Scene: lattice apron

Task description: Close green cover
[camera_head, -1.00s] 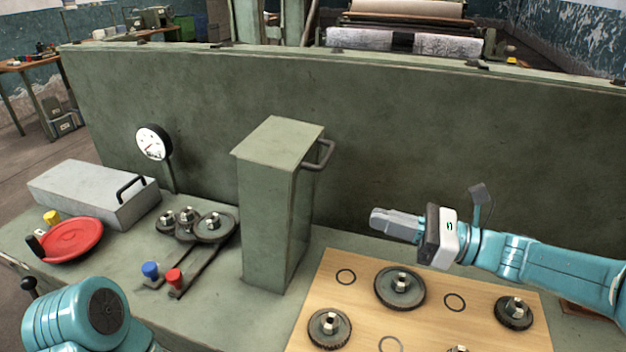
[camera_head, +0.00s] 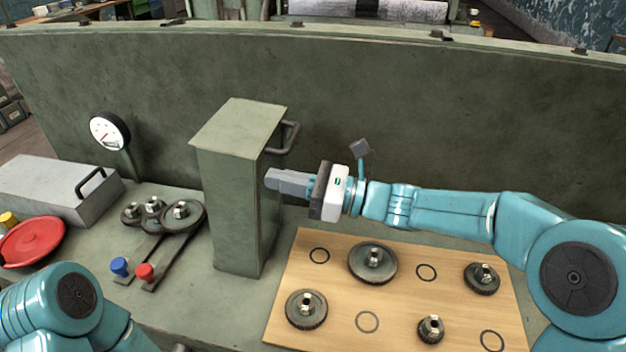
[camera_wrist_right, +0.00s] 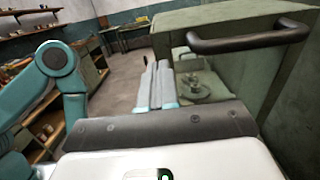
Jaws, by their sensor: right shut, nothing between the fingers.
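The green cover (camera_head: 236,170) is a tall box-like green piece standing upright on the bench, with a dark bar handle (camera_head: 288,137) on its right side. Its top and handle (camera_wrist_right: 250,38) also show large at the right of the right wrist view. My right gripper (camera_head: 270,180) is shut and empty, its fingers pointing left at the cover's right side, below the handle. Whether the fingertips touch the cover I cannot tell. In the right wrist view the closed fingers (camera_wrist_right: 156,85) show beside the cover. My left arm shows at the lower left, but its gripper is out of view.
Meshed gears (camera_head: 180,210) and levers with blue and red knobs sit left of the cover. A grey box (camera_head: 50,187), a red disc (camera_head: 32,240) and a gauge (camera_head: 108,131) are further left. A wooden board (camera_head: 400,310) with several gears lies at front right.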

